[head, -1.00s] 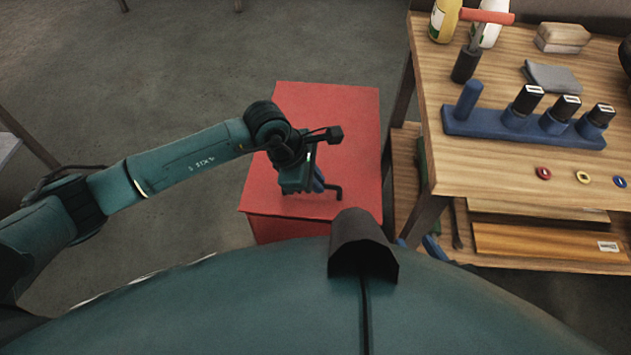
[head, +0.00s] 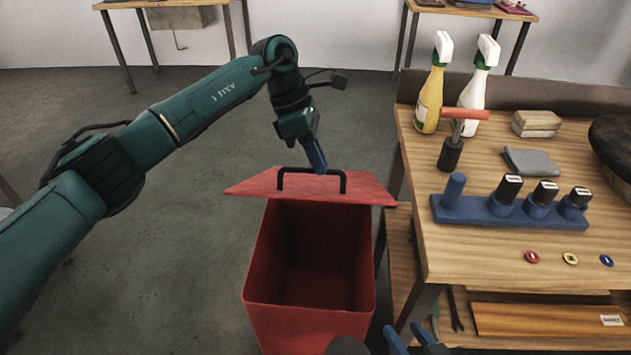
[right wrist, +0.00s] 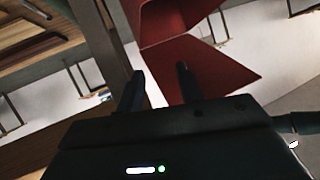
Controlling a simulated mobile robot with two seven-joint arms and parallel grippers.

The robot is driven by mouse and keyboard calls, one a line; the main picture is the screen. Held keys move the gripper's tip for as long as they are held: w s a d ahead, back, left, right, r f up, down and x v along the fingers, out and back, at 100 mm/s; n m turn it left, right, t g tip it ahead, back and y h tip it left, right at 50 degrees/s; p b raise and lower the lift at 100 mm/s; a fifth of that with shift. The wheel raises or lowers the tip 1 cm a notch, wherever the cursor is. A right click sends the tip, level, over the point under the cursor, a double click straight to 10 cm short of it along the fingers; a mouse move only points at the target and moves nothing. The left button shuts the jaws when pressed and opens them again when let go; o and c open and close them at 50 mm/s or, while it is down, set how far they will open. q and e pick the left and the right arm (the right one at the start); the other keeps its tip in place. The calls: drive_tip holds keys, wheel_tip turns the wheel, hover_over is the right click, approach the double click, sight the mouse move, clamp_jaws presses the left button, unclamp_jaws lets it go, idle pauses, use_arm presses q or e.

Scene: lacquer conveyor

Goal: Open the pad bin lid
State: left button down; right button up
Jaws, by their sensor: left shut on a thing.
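The red pad bin (head: 255,260) stands on the floor left of the workbench, its mouth and dark inside in plain sight. Its red lid (head: 245,187) is raised and tilted at the bin's far side. The black bar handle (head: 345,183) is on the lid. My left gripper (head: 318,160) is shut on the handle's bar, and its fingers hide a little of it. My right gripper (head: 408,342) is low at the bottom edge in the head view. Its two fingers stand apart and empty in the right wrist view (right wrist: 160,88), with red bin panels (right wrist: 215,85) beyond them.
The wooden workbench (head: 480,260) is close on the bin's right. It carries spray bottles (head: 428,100), a blue rack (head: 470,213) with dark-capped pieces, a grey cloth (head: 530,162) and small coloured rings (head: 570,258). The floor left of the bin is clear.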

drive_tip(key=shift+d+f, duration=0.1)
idle(0.5)
drive_tip(key=shift+s+f, duration=0.15)
drive_tip(key=shift+f, duration=0.05)
drive_tip(key=shift+c, duration=0.6)
drive_tip(key=shift+f+n, duration=0.2)
drive_tip(key=shift+n, duration=0.2)
drive_tip(key=shift+c, duration=0.9)
drive_tip(key=w+a+f+n+g, duration=0.1)
drive_tip(key=f+n, duration=0.1)
drive_tip(key=n, duration=0.1)
drive_tip(key=a+f+n+g, duration=0.1)
drive_tip(key=a+n+g, duration=0.1)
drive_tip(key=n, duration=0.1)
drive_tip(key=w+a+f+n+g, duration=0.1)
drive_tip(key=f+n, duration=0.1)
drive_tip(key=n, duration=0.1)
drive_tip(key=shift+w+a+f, duration=0.3)
drive_tip(key=shift+a+f, duration=0.05)
drive_tip(key=shift+a, duration=0.05)
clamp_jaws()
drive_tip(key=n+t+h, duration=0.5)
drive_tip(key=n, duration=1.9)
approach(300, 171)
drive_tip(key=x, duration=0.6)
drive_tip(key=shift+w+d+f, duration=0.1)
drive_tip(key=shift+w+f, duration=0.05)
drive_tip(key=shift+w, duration=0.2)
